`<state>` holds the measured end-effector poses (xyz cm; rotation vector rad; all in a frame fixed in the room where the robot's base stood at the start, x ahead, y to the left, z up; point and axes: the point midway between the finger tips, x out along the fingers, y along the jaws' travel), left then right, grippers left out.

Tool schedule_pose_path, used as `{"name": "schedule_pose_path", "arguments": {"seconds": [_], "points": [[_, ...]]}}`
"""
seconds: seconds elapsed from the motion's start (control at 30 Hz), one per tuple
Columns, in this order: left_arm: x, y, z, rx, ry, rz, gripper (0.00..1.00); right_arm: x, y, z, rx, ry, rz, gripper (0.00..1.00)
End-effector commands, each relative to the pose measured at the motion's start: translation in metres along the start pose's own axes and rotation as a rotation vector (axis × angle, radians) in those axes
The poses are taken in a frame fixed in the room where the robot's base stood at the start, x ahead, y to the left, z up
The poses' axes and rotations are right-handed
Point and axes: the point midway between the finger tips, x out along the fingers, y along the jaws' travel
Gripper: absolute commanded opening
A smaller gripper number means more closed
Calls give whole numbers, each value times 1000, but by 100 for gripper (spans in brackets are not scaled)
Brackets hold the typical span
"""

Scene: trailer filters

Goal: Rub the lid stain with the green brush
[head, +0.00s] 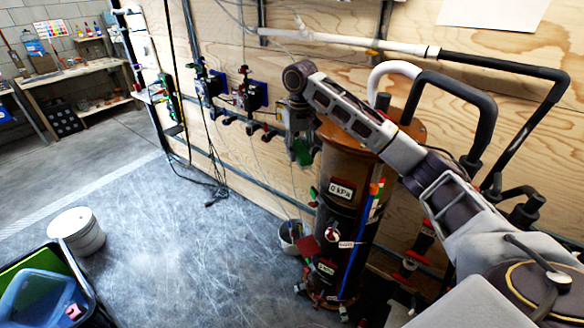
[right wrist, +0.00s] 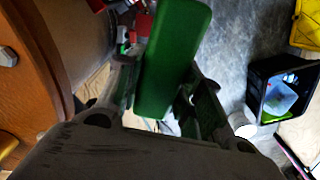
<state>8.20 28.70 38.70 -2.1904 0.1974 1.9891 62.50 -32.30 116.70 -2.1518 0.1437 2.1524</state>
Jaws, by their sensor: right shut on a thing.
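The green brush (head: 302,151) hangs below my right gripper (head: 298,122) at the left side of the tall brown tank (head: 340,215). In the right wrist view the brush (right wrist: 173,55) is a green block held between the two fingers. My right gripper is shut on it. The tank's brown lid (head: 338,132) is partly hidden behind my right arm; the brush is beside its left rim, and I cannot tell whether they touch. A brown rounded surface, seemingly the lid (right wrist: 40,50), fills the left of the wrist view. I cannot make out the stain. My left gripper is out of view.
Black and white pipes (head: 480,98) stand behind and right of the tank. Valves (head: 250,95) and cables line the plywood wall. A white bucket (head: 76,231) and a black bin (head: 75,262) stand on the floor at left. The middle floor is clear.

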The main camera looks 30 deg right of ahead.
Motion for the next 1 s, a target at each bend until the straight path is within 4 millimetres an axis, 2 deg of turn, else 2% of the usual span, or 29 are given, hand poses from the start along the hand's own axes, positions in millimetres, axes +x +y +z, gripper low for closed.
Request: {"name": "schedule_pose_path", "arguments": {"seconds": [0.03,0.2,0.73,1.0], "points": [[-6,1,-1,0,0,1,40,-17,6,-4,12,3,0,17],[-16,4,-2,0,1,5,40,-52,26,-11,45,2,1,17],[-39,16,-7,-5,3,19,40,-131,80,-16,125,3,0,17],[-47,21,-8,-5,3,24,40,-155,105,-11,128,2,0,17]]}}
